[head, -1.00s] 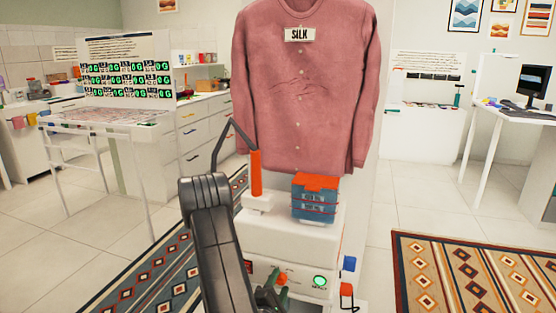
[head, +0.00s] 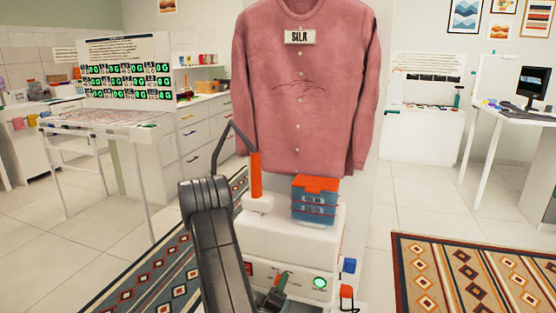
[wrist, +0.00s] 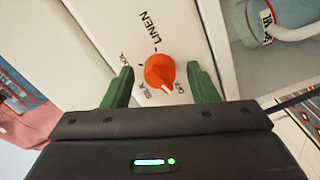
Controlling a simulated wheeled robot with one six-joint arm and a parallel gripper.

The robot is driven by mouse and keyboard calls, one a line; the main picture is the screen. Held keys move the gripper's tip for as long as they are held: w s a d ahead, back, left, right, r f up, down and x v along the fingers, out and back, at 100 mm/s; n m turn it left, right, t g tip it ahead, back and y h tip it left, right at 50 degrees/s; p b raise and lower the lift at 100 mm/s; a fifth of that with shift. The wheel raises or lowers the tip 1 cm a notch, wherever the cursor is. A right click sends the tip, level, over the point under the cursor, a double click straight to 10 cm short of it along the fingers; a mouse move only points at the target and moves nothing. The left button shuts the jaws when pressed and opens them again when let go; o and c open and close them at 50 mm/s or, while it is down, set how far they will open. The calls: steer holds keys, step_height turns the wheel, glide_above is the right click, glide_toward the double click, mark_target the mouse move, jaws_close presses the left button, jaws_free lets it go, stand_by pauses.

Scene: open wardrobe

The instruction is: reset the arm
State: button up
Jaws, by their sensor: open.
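My gripper (wrist: 160,88) is open in the wrist view. Its two green fingers stand on either side of an orange dial (wrist: 159,70), with gaps between them and it. The dial sits on a white panel with printed labels, one reading LINEN. Its white mark points toward the gripper, between two small labels that are hard to read. In the head view my gripper (head: 274,291) is low at the front of the white steamer unit (head: 290,235), and the dial is mostly hidden.
A pink shirt (head: 305,95) tagged SILK hangs above the unit. An orange handle (head: 255,175) and blue boxes with an orange lid (head: 315,200) stand on top. A green light (head: 320,283) glows on the front. Open floor and a patterned rug (head: 475,280) lie to the right.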

steer(key=shift+m, duration=0.6)
